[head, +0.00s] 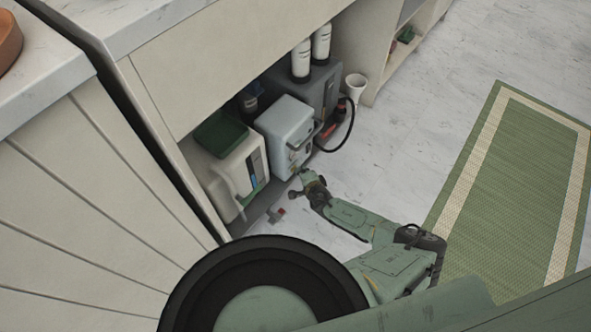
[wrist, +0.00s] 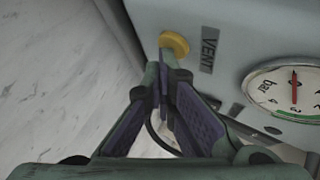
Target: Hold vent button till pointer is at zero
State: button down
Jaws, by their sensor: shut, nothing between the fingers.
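The yellow vent button (wrist: 174,44) sticks out of a pale grey-blue machine (head: 285,122) beside the printed word VENT, in the wrist view. My gripper (wrist: 164,68) is shut and empty. Its fingertips are at the button's lower edge in the picture; I cannot tell whether they touch or press it. The round gauge (wrist: 278,94), marked bar, is to the right, partly cut off by the picture edge. Its red pointer (wrist: 294,88) stands nearly upright in the picture; the figure it points at is not readable. In the head view my gripper (head: 304,176) is in front of the machine's lower front.
A white machine with a green top (head: 236,165) stands left of the pale one. A dark grey unit (head: 318,85) with white bottles and a black hose stands right. A counter (head: 200,70) overhangs them. Open floor (head: 440,95) lies right.

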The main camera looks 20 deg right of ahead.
jog(key=shift+s+d, duration=0.55)
jog(key=shift+s, duration=0.15)
jog(key=shift+s+d, duration=0.1)
jog(key=shift+s+d+b, duration=0.4)
jog(key=shift+s+d, duration=0.35)
jog(key=shift+s, duration=0.2)
jog(key=shift+s+d+b, duration=0.35)
jog(key=shift+s+d, duration=0.35)
jog(key=shift+s, duration=0.25)
